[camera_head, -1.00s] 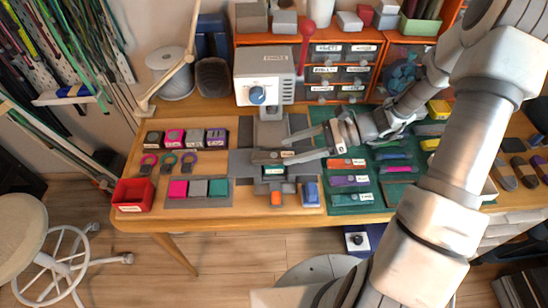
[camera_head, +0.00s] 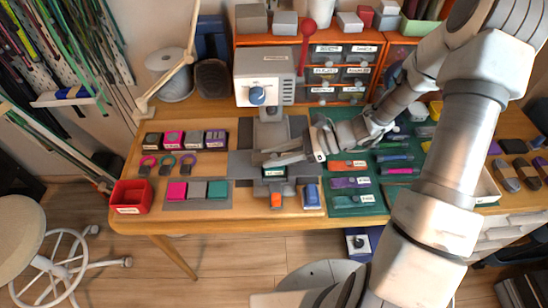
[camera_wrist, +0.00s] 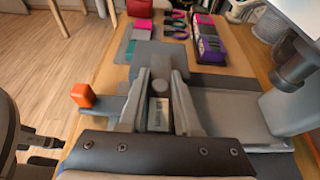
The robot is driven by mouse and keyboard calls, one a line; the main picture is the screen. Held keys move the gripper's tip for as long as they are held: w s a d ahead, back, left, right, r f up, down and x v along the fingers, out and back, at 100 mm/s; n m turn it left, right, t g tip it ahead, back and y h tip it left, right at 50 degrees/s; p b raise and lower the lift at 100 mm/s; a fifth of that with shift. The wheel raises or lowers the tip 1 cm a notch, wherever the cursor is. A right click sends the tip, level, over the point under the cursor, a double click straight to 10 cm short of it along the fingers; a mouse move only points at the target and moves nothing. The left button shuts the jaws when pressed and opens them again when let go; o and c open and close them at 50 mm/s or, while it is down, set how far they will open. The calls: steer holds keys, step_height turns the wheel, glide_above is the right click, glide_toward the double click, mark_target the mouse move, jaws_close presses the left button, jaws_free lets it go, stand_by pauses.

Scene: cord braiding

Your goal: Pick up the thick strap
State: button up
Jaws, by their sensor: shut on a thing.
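My gripper (camera_head: 266,159) is over the grey fixture (camera_head: 242,164) in the middle of the wooden table. In the wrist view, my gripper's fingers (camera_wrist: 161,80) stand on both sides of a grey rounded piece (camera_wrist: 159,87) and are shut on it. A white label (camera_wrist: 158,112) shows between the fingers, nearer the camera. In the head view a labelled dark piece (camera_head: 273,172) lies at the fixture just below the fingers. I cannot tell for sure which piece is the thick strap; the fingers hide much of the grasp.
An orange block (camera_head: 277,200) and a blue block (camera_head: 312,194) stand close at the front. Pink, grey and teal blocks (camera_head: 198,189) lie on a mat to the left, near a red bin (camera_head: 131,196). A green mat (camera_head: 358,201) with labelled pieces lies right. A machine (camera_head: 262,77) stands behind.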

jaws_close()
steer(key=shift+r, duration=0.1)
